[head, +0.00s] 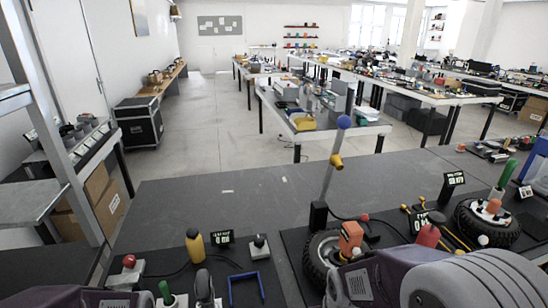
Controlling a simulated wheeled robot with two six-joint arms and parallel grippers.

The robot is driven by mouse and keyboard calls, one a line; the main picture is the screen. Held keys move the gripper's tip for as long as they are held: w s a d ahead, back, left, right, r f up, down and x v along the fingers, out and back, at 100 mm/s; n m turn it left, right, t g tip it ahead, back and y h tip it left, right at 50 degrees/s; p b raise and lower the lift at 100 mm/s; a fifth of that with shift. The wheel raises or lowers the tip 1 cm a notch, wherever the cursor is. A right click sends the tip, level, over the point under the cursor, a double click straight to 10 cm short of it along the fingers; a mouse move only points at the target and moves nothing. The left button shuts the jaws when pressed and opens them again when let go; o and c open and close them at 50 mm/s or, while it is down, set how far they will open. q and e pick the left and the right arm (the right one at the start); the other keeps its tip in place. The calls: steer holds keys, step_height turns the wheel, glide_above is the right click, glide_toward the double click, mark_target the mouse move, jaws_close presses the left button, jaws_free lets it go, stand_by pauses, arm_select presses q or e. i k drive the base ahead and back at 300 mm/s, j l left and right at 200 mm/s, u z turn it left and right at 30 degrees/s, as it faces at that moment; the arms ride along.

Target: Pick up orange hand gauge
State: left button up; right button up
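An orange object (350,238), which looks like the hand gauge, stands by the black wheel (317,262) near the front of the dark workbench in the head view. My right arm covers part of the wheel and the area just below the orange object. I cannot tell whether the orange object rests on the wheel or beside it. Parts of my two arms show along the bottom edge, one at the lower left and one at the lower right. No gripper fingertips show, so I cannot see whether either gripper is open or shut.
A yellow bottle-like object (195,246), a blue bracket (246,287) and a joystick box (259,249) stand on the left of the bench. A blue-topped rod (331,165) rises behind the wheel. A second wheel (487,224) is at the right. The bench's back left is clear.

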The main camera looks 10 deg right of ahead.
mark_target(351, 236)
steer(key=k+j+z, duration=0.1)
steer(key=j+z, duration=0.35)
steer(key=k+j+z, duration=0.15)
steer(key=z, duration=0.3)
steer(key=k+j+z, duration=0.2)
steer(key=z, duration=0.25)
steer(key=j, duration=0.1)
